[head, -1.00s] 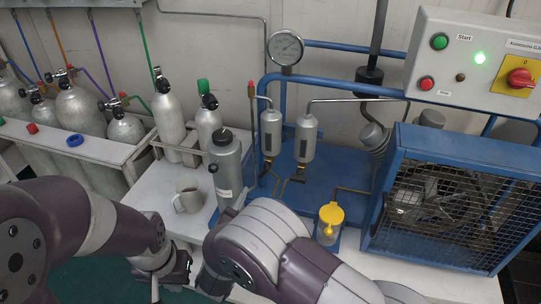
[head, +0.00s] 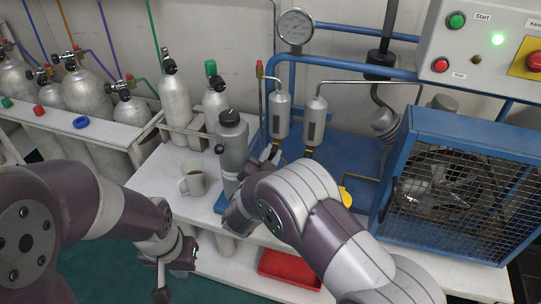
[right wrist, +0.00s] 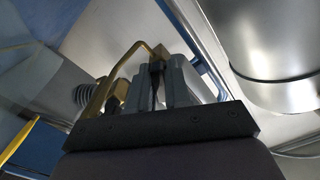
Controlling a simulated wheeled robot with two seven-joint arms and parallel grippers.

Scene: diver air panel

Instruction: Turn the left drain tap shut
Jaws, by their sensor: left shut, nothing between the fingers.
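Two grey cylinders hang side by side on the blue frame, the left one (head: 279,116) and the right one (head: 315,124). The left drain tap is under the left cylinder; in the head view my right gripper (head: 271,154) is at it and mostly hides it. In the right wrist view my right gripper's grey fingers (right wrist: 158,88) stand on either side of a dark tap handle (right wrist: 157,68), beside a bent brass pipe (right wrist: 107,88). I cannot tell whether they press on it. My left gripper (head: 161,288) is shut and empty, low in front of the white bench.
A grey bottle (head: 231,146) and a mug (head: 193,181) stand on the bench left of my right gripper. A yellow-topped jar (head: 346,197) is partly behind my right arm. A caged blue fan unit (head: 455,190) is at the right. A red tray (head: 289,268) sits below the bench.

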